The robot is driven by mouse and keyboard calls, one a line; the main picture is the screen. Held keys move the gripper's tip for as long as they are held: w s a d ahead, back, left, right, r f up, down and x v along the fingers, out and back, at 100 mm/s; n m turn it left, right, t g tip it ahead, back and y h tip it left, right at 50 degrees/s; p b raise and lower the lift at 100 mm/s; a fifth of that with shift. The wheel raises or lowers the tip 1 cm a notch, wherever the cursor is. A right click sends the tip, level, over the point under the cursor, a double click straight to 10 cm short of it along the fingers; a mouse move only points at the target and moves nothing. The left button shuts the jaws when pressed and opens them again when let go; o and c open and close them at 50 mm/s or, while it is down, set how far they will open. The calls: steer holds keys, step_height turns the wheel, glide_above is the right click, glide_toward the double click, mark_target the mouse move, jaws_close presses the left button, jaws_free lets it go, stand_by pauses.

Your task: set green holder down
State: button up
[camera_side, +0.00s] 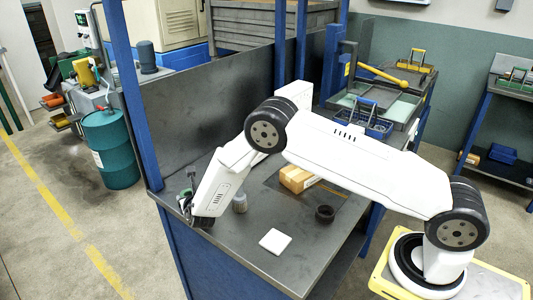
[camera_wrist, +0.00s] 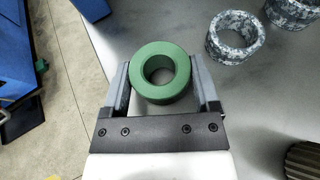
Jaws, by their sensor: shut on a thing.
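The green holder (camera_wrist: 181,78) is a thick ring with a round hole, seen from above in the wrist view. My gripper (camera_wrist: 160,75) is shut on it, with one grey finger on each side. In the side view, my gripper (camera_side: 187,200) is at the left end of the dark bench top (camera_side: 245,245), near its edge. There the holder is mostly hidden by my wrist. I cannot tell whether the holder touches the bench.
Two mottled grey rings (camera_wrist: 237,38) stand right of the holder. A tall dark panel (camera_side: 205,110) runs along the back. The bench's front left is clear.

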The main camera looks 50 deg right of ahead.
steer(key=shift+f, duration=0.15)
steer(key=o, duration=1.1)
steer(key=shift+s+a+r, duration=0.3)
steer(key=shift+s+r, duration=0.1)
steer(key=shift+s, duration=0.15)
steer(key=v, duration=1)
steer(key=shift+s+a, duration=0.1)
steer(key=shift+s, duration=0.2)
